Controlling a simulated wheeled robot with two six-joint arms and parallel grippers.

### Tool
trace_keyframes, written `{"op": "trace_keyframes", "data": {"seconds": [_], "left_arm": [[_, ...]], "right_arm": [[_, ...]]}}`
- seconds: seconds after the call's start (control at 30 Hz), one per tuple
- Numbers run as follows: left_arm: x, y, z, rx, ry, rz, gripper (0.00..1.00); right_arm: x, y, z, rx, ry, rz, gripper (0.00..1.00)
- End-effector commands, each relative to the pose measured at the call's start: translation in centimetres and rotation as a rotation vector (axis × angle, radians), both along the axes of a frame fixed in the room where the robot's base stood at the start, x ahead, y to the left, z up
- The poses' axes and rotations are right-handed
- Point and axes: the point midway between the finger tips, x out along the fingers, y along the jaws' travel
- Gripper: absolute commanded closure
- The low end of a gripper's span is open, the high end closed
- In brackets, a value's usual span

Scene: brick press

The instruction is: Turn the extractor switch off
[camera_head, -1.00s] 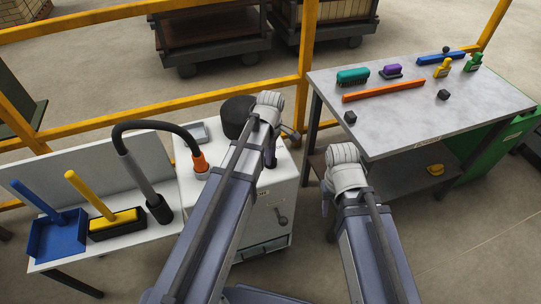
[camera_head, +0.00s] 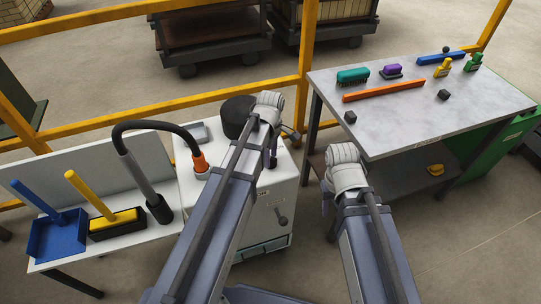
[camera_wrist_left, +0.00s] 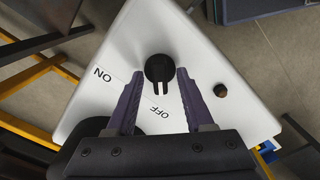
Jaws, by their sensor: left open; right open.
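The extractor switch is a round black knob (camera_wrist_left: 158,68) on the white top of the extractor cabinet (camera_head: 283,172), in the left wrist view. Two short prongs stick out of it toward the OFF label (camera_wrist_left: 160,112). The ON label (camera_wrist_left: 103,75) lies to its left. My left gripper (camera_wrist_left: 160,76) is open, with one finger on each side of the knob and gaps visible. In the head view my left gripper (camera_head: 271,155) is over the cabinet top, and its arm hides the switch. My right gripper (camera_head: 327,198) hangs between cabinet and workbench, its jaws mostly hidden.
A black hose (camera_head: 150,126) with an orange end stands on the cabinet beside a black cylinder (camera_head: 236,116). A side table (camera_head: 60,258) holds a blue dustpan (camera_head: 57,237) and a yellow brush (camera_head: 113,222). A grey workbench (camera_head: 400,120) with several tools stands right.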

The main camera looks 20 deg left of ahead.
Motion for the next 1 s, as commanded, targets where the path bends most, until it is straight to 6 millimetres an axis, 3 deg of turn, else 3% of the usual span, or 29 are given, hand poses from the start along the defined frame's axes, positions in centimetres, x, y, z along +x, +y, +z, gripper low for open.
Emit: {"op": "trace_keyframes", "data": {"seconds": [0.27,0.7,1.0], "left_arm": [[0.0,0.0,1.5,0.0,0.0,0.0,0.47],[0.0,0.0,7.0,0.0,0.0,0.0,0.47],[0.0,0.0,7.8,0.0,0.0,0.0,0.47]], "right_arm": [[0.0,0.0,1.5,0.0,0.0,0.0,0.5],[0.0,0.0,7.0,0.0,0.0,-0.001,0.5],[0.0,0.0,7.8,0.0,0.0,-0.001,0.5]]}}
